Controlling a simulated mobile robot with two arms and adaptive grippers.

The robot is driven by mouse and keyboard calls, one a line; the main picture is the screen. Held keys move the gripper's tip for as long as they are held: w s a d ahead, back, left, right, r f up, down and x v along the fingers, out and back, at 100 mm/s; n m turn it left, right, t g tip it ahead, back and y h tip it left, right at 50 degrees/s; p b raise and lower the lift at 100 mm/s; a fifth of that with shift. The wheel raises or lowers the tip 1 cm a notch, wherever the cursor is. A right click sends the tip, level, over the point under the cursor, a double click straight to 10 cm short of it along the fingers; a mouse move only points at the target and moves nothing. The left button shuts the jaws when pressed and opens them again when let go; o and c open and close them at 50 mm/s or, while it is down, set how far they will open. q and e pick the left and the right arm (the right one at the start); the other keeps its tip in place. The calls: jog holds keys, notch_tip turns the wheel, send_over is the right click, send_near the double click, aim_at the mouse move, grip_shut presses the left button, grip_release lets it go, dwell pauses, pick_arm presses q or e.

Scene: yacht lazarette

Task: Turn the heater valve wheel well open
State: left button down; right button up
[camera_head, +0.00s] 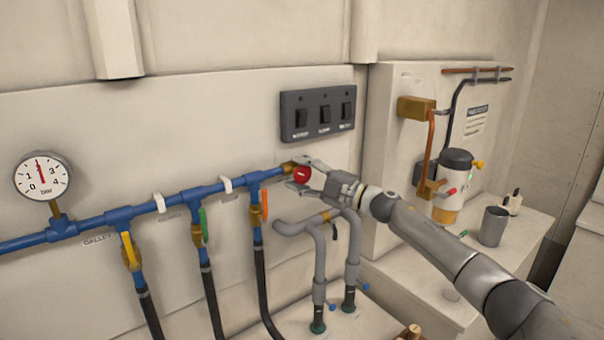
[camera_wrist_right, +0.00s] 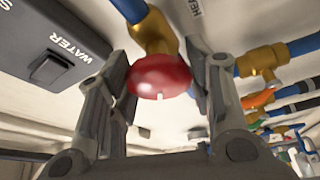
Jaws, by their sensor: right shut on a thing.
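The heater valve wheel is a red round knob (camera_head: 302,174) at the right end of the blue pipe, on a brass valve body (camera_head: 288,167). The wrist view shows the red wheel (camera_wrist_right: 160,76) between my two fingers, with the brass body (camera_wrist_right: 152,32) behind it and part of a label starting "HEA" nearby. My right gripper (camera_head: 296,176) is shut on the wheel, one finger on each side. A small white mark (camera_wrist_right: 159,97) shows on the wheel's lower rim. My left gripper is not in view.
A black switch panel (camera_head: 318,115) is on the wall just above. Orange (camera_head: 264,205), green (camera_head: 204,224) and yellow (camera_head: 128,250) lever valves and a pressure gauge (camera_head: 42,176) lie to the left. Grey pipes (camera_head: 319,250) stand below. A grey cup (camera_head: 493,226) stands on the right ledge.

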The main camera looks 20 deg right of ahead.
dwell(0.3)
jog(key=o, duration=1)
jog(key=v, duration=1.2)
